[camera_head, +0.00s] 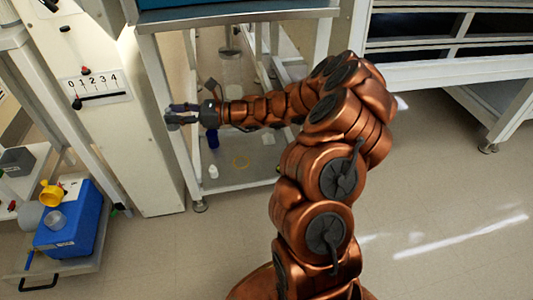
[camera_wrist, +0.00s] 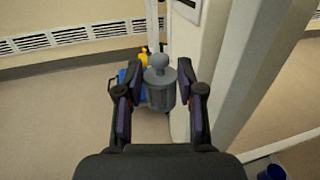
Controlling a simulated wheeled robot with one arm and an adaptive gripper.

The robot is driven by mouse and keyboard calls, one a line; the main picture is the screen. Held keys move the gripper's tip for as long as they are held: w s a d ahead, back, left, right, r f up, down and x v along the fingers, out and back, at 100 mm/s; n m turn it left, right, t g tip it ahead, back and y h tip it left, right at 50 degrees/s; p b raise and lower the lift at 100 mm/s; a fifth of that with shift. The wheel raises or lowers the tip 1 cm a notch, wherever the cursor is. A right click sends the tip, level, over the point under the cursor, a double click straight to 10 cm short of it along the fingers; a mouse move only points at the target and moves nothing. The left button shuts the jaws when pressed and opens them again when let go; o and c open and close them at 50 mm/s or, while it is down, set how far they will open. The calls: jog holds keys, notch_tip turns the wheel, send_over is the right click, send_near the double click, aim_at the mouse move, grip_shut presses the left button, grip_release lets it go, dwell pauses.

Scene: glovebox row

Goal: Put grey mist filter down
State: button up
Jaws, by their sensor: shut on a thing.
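My gripper (camera_head: 183,112) is in front of the white column, at the left front corner of the shelf frame. In the wrist view my gripper (camera_wrist: 161,98) is shut on the grey mist filter (camera_wrist: 161,88), a grey cylinder with a narrow neck and round knob on top. It stands upright between the two dark fingers and is held in the air. In the head view the filter is too small and covered to make out clearly.
A blue box (camera_head: 78,240) with a yellow piece (camera_head: 51,193) on top stands on a low trolley (camera_head: 80,267) at left. The white column (camera_head: 140,110) carries a 0 to 4 scale (camera_head: 92,86).

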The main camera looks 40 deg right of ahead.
jog(key=s+d+f+m+t+h+b, duration=0.25)
jog(key=d+f, duration=0.25)
jog(key=f, duration=0.8)
jog(key=s+d+f+m+t+h+b, duration=0.1)
jog(key=d+f+m+t+h, duration=0.3)
jog(key=f, duration=1)
jog(key=s+d+f+g+h+b, duration=0.1)
jog(key=s+d+f, duration=0.1)
jog(key=d+f, duration=0.8)
jog(key=b, duration=0.6)
send_over(263, 174)
jog(key=shift+t+h, duration=0.35)
notch_tip(263, 174, down, 5)
jog(key=shift+a+f+b, duration=0.15)
jog(key=shift+f+b, duration=0.7)
jog(key=shift+f, duration=0.9)
jog(key=o, duration=0.9)
jog(key=shift+o, duration=0.2)
